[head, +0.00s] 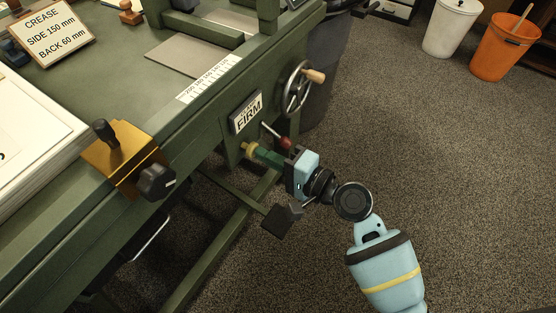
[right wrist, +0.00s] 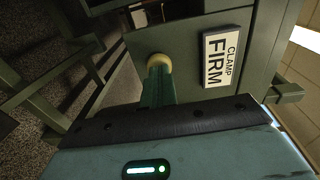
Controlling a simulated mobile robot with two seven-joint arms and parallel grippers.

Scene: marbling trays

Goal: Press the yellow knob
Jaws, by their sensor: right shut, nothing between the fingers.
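The yellow knob (head: 249,149) is on the front of the green machine, below the CLAMP FIRM label (head: 247,114). In the right wrist view the yellow knob (right wrist: 158,60) shows just beyond my fingertips, its lower part hidden by them. My right gripper (head: 259,154) is shut and empty, its green fingers pointing at the knob from the right. The fingertips (right wrist: 158,73) are lined up with the knob and touch it or nearly so; I cannot tell which. My left gripper is not in view.
A lever with a red ball end (head: 285,143) is just above my right fingers. A handwheel (head: 297,88) is farther up the machine. A brass block with black knobs (head: 125,155) is at the left. Open carpet (head: 440,150) lies to the right.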

